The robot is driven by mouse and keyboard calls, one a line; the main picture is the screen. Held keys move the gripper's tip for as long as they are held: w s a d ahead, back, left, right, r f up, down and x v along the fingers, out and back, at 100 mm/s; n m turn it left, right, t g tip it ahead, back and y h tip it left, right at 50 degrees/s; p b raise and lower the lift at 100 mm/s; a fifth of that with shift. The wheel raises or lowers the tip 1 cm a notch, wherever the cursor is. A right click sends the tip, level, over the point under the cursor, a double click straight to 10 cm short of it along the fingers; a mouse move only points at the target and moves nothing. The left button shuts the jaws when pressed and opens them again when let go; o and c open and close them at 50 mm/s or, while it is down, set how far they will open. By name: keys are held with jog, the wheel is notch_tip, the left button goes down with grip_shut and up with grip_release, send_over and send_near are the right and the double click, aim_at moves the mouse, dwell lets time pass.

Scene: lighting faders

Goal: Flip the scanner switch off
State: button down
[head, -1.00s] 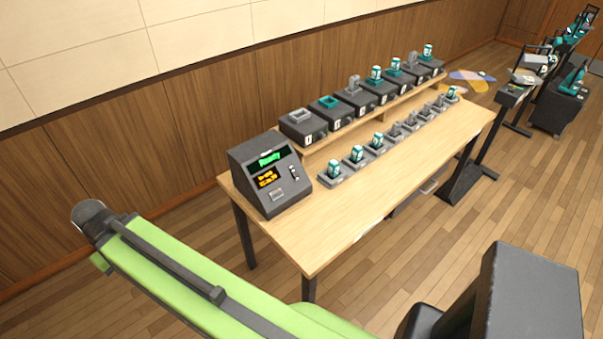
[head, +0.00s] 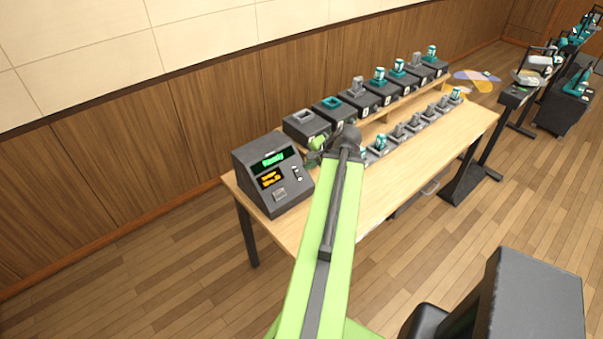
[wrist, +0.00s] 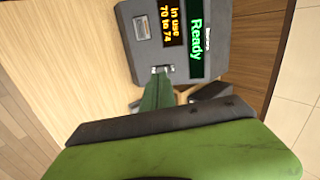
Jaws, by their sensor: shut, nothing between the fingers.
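The scanner (head: 272,182) is a dark grey box with a sloped face at the near left end of the table. Its green display reads "Ready"; in the wrist view the scanner (wrist: 228,45) also shows orange text, "In use 70 to 74". The small switch (head: 297,173) sits on the right of its face, and the wrist view shows the switch (wrist: 161,69) just beyond my fingertips. My gripper (wrist: 158,84) is shut and empty, pointing at the switch. Whether it touches the switch, I cannot tell. In the head view my gripper (head: 316,150) is partly hidden by my arm.
The wooden table (head: 425,155) carries a raised shelf with dark numbered boxes (head: 306,125), some holding teal or grey pieces. A row of grey holders (head: 401,130) stands in front. My arm covers the nearest holders. The table's front strip is clear.

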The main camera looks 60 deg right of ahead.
aim_at(299, 175)
jog(key=s, duration=0.1)
jog(key=d, duration=0.1)
jog(key=s+m, duration=0.1)
jog(key=shift+s+d+r, duration=0.25)
jog(key=shift+s+d, duration=0.05)
jog(key=shift+d, duration=0.1)
jog(key=b+x, duration=0.5)
jog(key=x, duration=0.1)
jog(key=b+x, duration=0.5)
jog(key=x, duration=0.2)
jog(key=shift+d+f, duration=0.15)
jog(key=shift+d, duration=0.1)
jog(key=shift+w+d+f+b, duration=0.1)
jog(key=shift+w+f+b, duration=0.2)
jog(key=shift+b, duration=0.25)
